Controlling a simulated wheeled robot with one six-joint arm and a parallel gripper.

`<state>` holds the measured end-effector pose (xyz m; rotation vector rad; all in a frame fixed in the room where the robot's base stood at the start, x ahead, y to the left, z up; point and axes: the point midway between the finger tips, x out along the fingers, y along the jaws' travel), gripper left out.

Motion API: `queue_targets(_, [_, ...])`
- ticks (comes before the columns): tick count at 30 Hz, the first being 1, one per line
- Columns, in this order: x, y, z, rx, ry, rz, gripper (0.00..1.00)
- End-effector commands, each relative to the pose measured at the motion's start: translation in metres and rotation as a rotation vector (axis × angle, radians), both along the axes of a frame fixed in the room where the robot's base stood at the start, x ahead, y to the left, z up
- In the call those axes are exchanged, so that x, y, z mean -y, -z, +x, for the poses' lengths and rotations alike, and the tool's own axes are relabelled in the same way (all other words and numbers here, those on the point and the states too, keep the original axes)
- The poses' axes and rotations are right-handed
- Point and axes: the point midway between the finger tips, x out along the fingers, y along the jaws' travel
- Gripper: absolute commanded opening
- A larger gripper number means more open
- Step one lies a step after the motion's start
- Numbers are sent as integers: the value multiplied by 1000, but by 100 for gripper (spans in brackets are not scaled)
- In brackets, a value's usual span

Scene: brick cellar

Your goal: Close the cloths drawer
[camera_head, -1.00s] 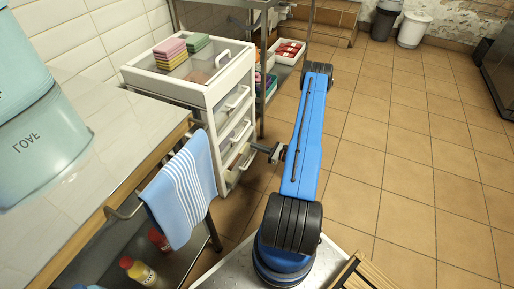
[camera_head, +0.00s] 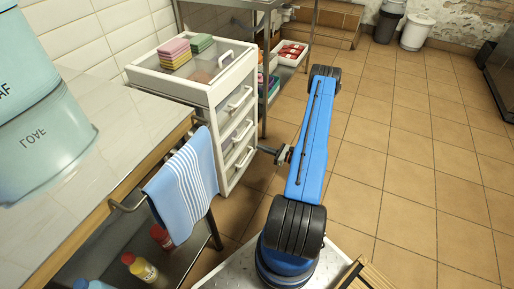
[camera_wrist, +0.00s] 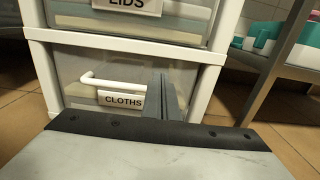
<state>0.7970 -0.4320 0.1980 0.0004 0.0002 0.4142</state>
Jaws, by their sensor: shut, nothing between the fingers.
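The cloths drawer (camera_wrist: 82,68) is a clear-fronted drawer with a white bar handle and a "CLOTHS" label, low in the white drawer unit (camera_head: 221,88). Its front looks about level with the unit's frame. In the wrist view my gripper (camera_wrist: 163,85) has its grey fingers together, pointing at the drawer front just right of the label. The fingers look close to the front; I cannot tell if they touch. In the head view my gripper (camera_head: 268,150) is at the lower front of the unit. The fingers hide part of the front.
The "LIDS" drawer (camera_wrist: 185,28) is directly above. Sponges (camera_head: 174,53) lie on the unit's top. A counter with a hanging blue towel (camera_head: 186,185) stands at left. A metal shelf (camera_head: 272,100) is behind. Tiled floor (camera_head: 420,160) at right is clear.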

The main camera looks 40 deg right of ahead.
Motion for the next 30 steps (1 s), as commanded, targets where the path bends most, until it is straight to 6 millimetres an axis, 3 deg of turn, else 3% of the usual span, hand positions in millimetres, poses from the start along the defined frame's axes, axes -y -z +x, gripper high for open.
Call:
queue_targets(6, [17,0,-37,0,3,0,0])
queue_targets(13, [28,0,-64,0,1,0,0])
queue_targets(30, [32,0,-74,0,0,0,0])
